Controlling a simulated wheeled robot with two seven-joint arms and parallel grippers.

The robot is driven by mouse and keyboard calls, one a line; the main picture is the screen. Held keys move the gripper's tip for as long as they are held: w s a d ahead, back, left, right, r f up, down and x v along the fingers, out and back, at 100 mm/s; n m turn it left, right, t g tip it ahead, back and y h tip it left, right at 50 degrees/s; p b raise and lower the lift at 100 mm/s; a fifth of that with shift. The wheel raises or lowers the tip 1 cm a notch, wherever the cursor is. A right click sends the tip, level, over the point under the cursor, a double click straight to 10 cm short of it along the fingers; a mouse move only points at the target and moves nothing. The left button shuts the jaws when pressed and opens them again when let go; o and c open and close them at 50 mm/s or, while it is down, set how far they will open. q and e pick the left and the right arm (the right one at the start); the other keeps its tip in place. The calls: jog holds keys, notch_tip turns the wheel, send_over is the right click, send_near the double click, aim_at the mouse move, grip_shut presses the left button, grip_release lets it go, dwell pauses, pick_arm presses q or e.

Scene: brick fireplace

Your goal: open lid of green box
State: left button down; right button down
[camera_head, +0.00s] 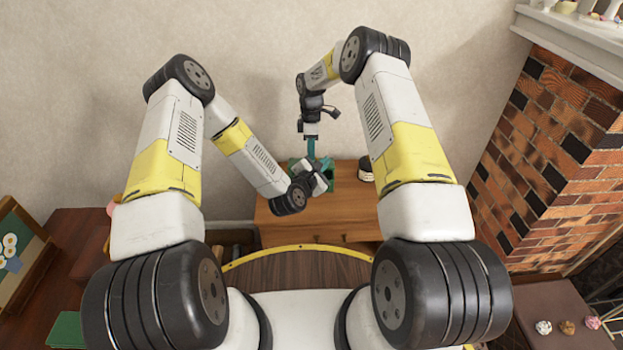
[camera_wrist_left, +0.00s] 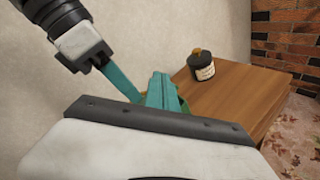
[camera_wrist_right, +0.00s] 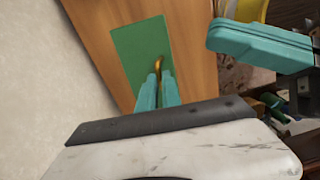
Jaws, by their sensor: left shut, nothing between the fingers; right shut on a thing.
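The green box (camera_head: 329,168) stands on the wooden cabinet, mostly covered by my grippers in the head view. In the right wrist view its flat green face (camera_wrist_right: 138,55) shows with a golden handle (camera_wrist_right: 158,66). My right gripper (camera_head: 311,152) comes down from above, its teal fingers (camera_wrist_right: 158,92) shut on the golden handle. My left gripper (camera_head: 325,178) is shut and empty, close beside the box at its front; its teal fingers show in the left wrist view (camera_wrist_left: 162,88). The box's sides are largely hidden, and I cannot tell whether the lid is raised.
A dark jar (camera_head: 364,168) with a pale label stands on the cabinet (camera_head: 310,224), right of the box. The wall is close behind. A brick fireplace (camera_head: 550,150) rises at the right. The cabinet top in front of the jar is clear.

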pick_arm(q)
jog(key=s+a+f+n+t+y, duration=0.4)
jog(key=s+f+n+y, duration=0.2)
jog(key=f+n, duration=0.5)
jog(key=w+r+n, duration=0.1)
jog(key=w, duration=0.8)
jog(key=shift+w+r+n, duration=0.15)
jog(key=shift+w+n, duration=0.15)
jog(key=shift+n, duration=0.1)
jog(key=shift+d, duration=0.1)
